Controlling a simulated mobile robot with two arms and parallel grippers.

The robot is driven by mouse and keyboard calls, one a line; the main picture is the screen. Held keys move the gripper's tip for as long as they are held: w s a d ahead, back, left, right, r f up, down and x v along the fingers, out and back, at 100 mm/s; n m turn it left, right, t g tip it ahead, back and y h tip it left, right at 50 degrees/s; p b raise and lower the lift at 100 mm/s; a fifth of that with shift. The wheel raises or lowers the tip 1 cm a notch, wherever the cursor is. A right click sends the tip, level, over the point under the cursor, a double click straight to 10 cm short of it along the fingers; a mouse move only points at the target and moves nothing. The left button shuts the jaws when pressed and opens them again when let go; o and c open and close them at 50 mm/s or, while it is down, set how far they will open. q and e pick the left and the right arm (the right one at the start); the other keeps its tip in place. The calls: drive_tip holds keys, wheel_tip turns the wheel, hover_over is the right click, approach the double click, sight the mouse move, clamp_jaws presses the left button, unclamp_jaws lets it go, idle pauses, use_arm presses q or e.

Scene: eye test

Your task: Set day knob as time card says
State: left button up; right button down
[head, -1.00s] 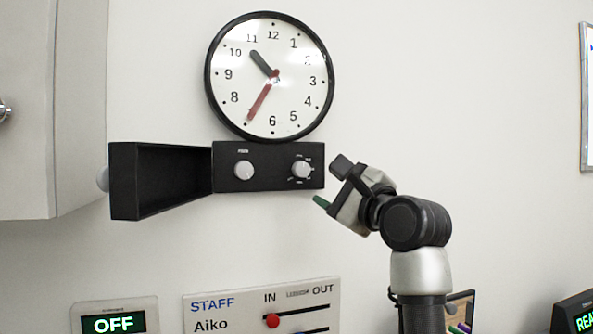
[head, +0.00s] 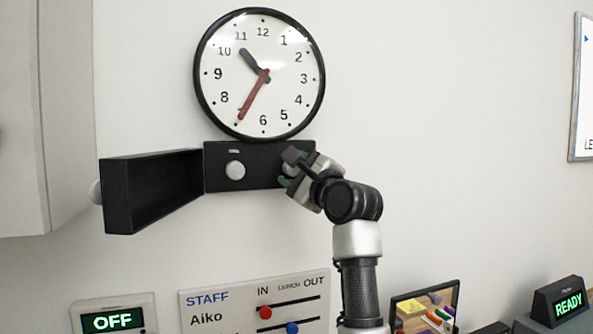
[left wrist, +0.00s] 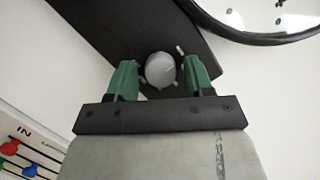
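A black control panel (head: 217,183) is on the wall under a round clock (head: 262,120). Its left grey knob (head: 235,170) is clear; its right grey knob (left wrist: 160,70) is mostly hidden by my left gripper (head: 287,169) in the head view. In the left wrist view, the green fingers of my left gripper (left wrist: 161,80) stand open on either side of this knob, with small gaps. Knob labels are too small to read, so I cannot tell which is the day knob. I see no time card. My right gripper is not in view.
A black, hollow cover (head: 150,188) stands swung open at the panel's left. A STAFF board (head: 240,300) with red and blue sliders and an OFF display (head: 113,321) are below.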

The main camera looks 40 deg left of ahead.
use_arm(q)
drive_tip(key=c, duration=0.7)
drive_tip(key=m+b, duration=0.1)
drive_tip(key=m, duration=0.1)
drive_tip(key=m+t+b, duration=0.1)
drive_tip(key=m, duration=0.1)
drive_tip(key=shift+f+t, duration=0.2)
drive_tip(key=shift+t, duration=0.1)
drive_tip(key=m+t+b, duration=0.1)
drive_tip(key=m, duration=0.3)
drive_tip(key=shift+s+m+t, duration=0.1)
drive_tip(key=shift+m+t, duration=0.2)
drive_tip(key=shift+t, duration=0.1)
drive_tip(key=shift+r+m+t+h+b, duration=0.15)
drive_tip(key=shift+m+t+b, duration=0.2)
drive_tip(key=shift+m, duration=0.55)
drive_tip(key=shift+m+t+h+b, duration=0.2)
drive_tip(key=shift+m+t, duration=0.15)
drive_tip(key=shift+m, duration=0.85)
drive_tip(key=o, duration=0.9)
